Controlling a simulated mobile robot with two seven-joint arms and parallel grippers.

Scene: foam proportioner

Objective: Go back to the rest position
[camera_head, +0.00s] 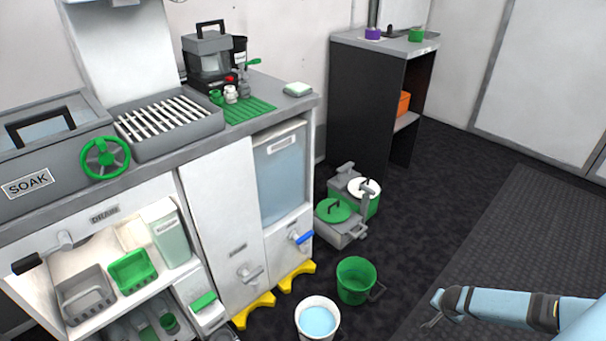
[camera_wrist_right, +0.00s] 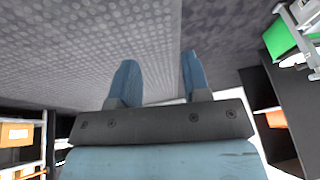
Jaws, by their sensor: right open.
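My right arm comes in from the lower right in the head view. Its gripper (camera_head: 436,308) hangs in the air over the dark floor, right of the green bucket and touching nothing. In the right wrist view the two blue fingers of the right gripper (camera_wrist_right: 158,62) stand apart with nothing between them. My left gripper is in neither view.
A green bucket (camera_head: 356,281) and a white bucket of blue liquid (camera_head: 317,319) stand before the counter unit (camera_head: 222,222). Grey containers with a green lid (camera_head: 332,210) stand near a dark shelf unit (camera_head: 356,107). The mat (camera_head: 505,200) at right is clear.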

